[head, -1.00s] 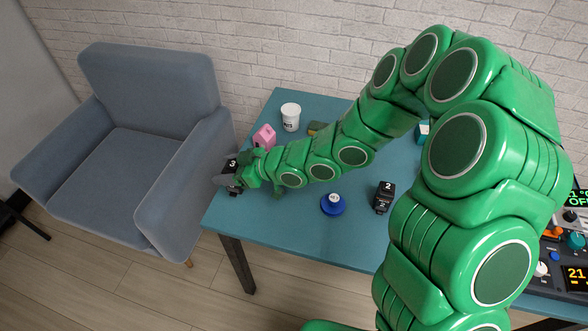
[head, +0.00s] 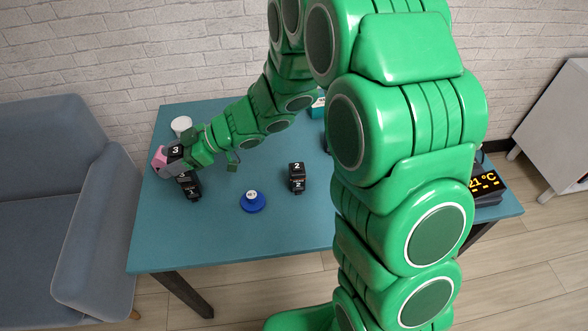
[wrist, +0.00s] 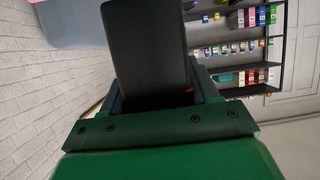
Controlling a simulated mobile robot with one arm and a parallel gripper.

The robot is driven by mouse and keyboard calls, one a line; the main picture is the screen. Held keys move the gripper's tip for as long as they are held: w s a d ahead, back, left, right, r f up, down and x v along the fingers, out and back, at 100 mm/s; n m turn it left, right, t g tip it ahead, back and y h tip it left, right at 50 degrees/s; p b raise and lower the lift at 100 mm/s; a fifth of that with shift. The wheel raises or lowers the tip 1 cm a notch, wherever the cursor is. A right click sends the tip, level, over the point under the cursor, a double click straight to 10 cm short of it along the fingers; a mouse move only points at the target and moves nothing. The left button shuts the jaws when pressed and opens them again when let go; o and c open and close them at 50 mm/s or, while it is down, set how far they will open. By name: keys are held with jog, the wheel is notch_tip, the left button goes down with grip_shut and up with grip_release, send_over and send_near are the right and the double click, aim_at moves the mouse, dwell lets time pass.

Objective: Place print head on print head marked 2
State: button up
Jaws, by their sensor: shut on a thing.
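My gripper (head: 178,160) is shut on a black print head marked 3 (head: 176,150), over the left part of the teal table. In the wrist view a plain black face of the held print head (wrist: 145,45) stands between the jaws. A black print head marked 1 (head: 192,190) shows just below the held one. I cannot tell whether they touch. The black print head marked 2 (head: 297,177) stands upright on the table, well to the right of my gripper, with a 2 on its top and its front.
A blue round thing with a white top (head: 252,203) stands between the print heads. A white cup (head: 181,125) and a pink thing (head: 158,157) are at the back left. A grey armchair (head: 75,190) flanks the table (head: 230,245). My arm hides much of the table's right.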

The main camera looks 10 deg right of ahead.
jog(key=s+d+r, duration=0.2)
jog(key=s+d, duration=0.1)
jog(key=d, duration=0.7)
jog(key=s+d+r, duration=0.1)
jog(key=s+d, duration=0.2)
jog(key=d, duration=0.7)
jog(key=s+d+r, duration=0.2)
jog(key=s+d, duration=0.1)
jog(key=d, duration=0.8)
send_over(291, 169)
jog(key=shift+f, duration=6.7)
jog(key=shift+f, duration=0.1)
jog(key=o, duration=1.2)
jog(key=shift+f, duration=0.1)
